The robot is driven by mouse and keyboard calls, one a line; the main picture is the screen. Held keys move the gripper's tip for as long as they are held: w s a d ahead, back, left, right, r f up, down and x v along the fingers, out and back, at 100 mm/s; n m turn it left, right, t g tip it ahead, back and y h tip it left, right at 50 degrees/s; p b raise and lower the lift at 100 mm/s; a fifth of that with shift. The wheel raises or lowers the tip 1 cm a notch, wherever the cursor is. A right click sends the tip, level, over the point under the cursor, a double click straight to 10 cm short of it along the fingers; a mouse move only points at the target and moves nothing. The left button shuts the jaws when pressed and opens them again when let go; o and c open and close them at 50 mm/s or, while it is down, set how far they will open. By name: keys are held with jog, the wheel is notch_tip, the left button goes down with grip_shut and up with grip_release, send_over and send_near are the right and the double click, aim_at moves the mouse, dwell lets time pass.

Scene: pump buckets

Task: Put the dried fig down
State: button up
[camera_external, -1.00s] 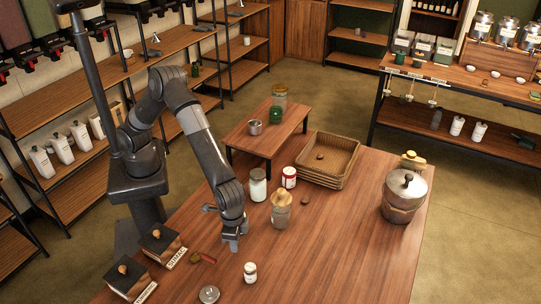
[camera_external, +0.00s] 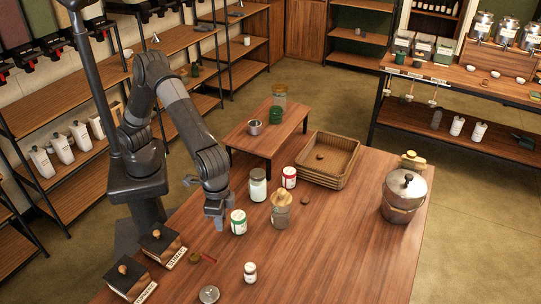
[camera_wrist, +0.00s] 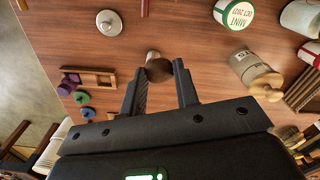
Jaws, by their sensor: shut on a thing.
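My gripper (camera_external: 217,219) hangs over the near left part of the wooden table, just left of a jar with a green label. In the wrist view, my gripper (camera_wrist: 158,72) has its two fingers on either side of a small brown lump (camera_wrist: 158,69), which looks like the dried fig, held at the fingertips. The lump is hidden by the gripper in the external view. I cannot tell its height above the table. A similar dark brown lump (camera_external: 306,198) lies on the table, and another (camera_external: 320,156) lies in a wicker basket.
The green-labelled mint jar (camera_external: 238,222) also shows in the wrist view (camera_wrist: 235,13). A wooden-lidded jar (camera_external: 281,210), white jar (camera_external: 257,186), small white jar (camera_external: 250,272) and metal lid (camera_external: 209,294) stand around. Basket (camera_external: 340,145) is behind. The table's right front is clear.

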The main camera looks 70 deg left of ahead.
jog(key=shift+r, duration=0.95)
jog(key=w+a+n, duration=0.4)
jog(key=w+n, duration=0.1)
jog(key=w, duration=0.9)
jog(key=w+a+n, duration=1.3)
jog(key=w+a, duration=1.3)
jog(key=w, duration=0.3)
jog(key=f, duration=1.1)
jog(key=shift+w+d+f, duration=0.1)
jog(key=shift+w+d, duration=0.05)
jog(key=shift+d, duration=0.05)
send_over(322, 165)
jog(key=f, duration=0.6)
jog(key=shift+s+d+f, duration=0.3)
jog(key=shift+d+f, duration=0.05)
jog(key=shift+w+a+f, duration=0.2)
jog(key=shift+w+f, duration=0.05)
jog(key=shift+f, duration=1.9)
jog(key=shift+f, duration=0.15)
